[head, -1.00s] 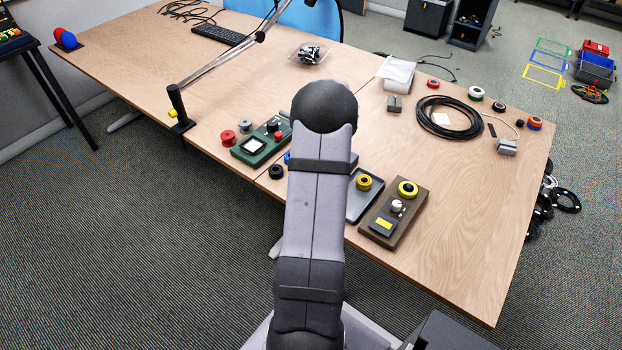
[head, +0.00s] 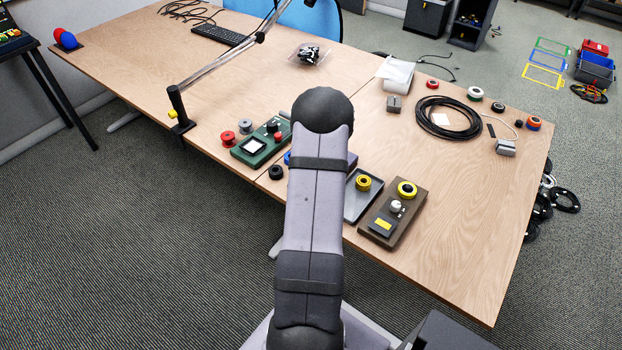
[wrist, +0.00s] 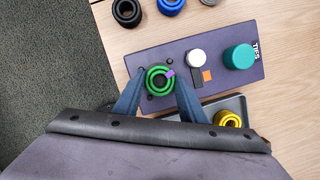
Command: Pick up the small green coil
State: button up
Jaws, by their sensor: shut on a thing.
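The small green coil (wrist: 159,80) shows in the wrist view, a ring with a purple tag on it. It is over the left end of a dark purple board (wrist: 222,72). My gripper (wrist: 160,86) has its two blue fingers on either side of the coil and is shut on it. I cannot tell whether the coil still touches the board. In the head view my arm hides the coil, the gripper and most of this board.
The board carries a white knob (wrist: 196,58) and a teal cylinder (wrist: 239,57). A grey tray (head: 362,198) with a yellow coil (head: 363,183) is close by. A brown board (head: 392,215) stands to its right. Black (wrist: 127,11) and blue (wrist: 171,5) coils lie beyond the purple board.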

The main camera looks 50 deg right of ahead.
jog(key=shift+r, duration=0.1)
notch_tip(320, 180, up, 10)
jog(key=b, duration=0.1)
dwell(0.4)
jog(key=s+d+r+m+p, duration=0.2)
jog(key=s+p, duration=0.1)
jog(key=s, duration=0.4)
jog(key=s+d+r+m+p, duration=0.1)
jog(key=s+d+r+p, duration=0.1)
jog(key=s+p, duration=0.35)
jog(key=s+a+f+m+g+h, duration=0.1)
jog(key=s+a+f+m, duration=0.1)
jog(key=s, duration=0.4)
jog(key=s+a+f+m+g+p, duration=0.1)
jog(key=s+a+f+m, duration=0.2)
jog(key=s, duration=0.4)
jog(key=shift+f+m+h, duration=0.4)
jog(key=shift+f+m, duration=0.1)
jog(key=shift+f, duration=0.45)
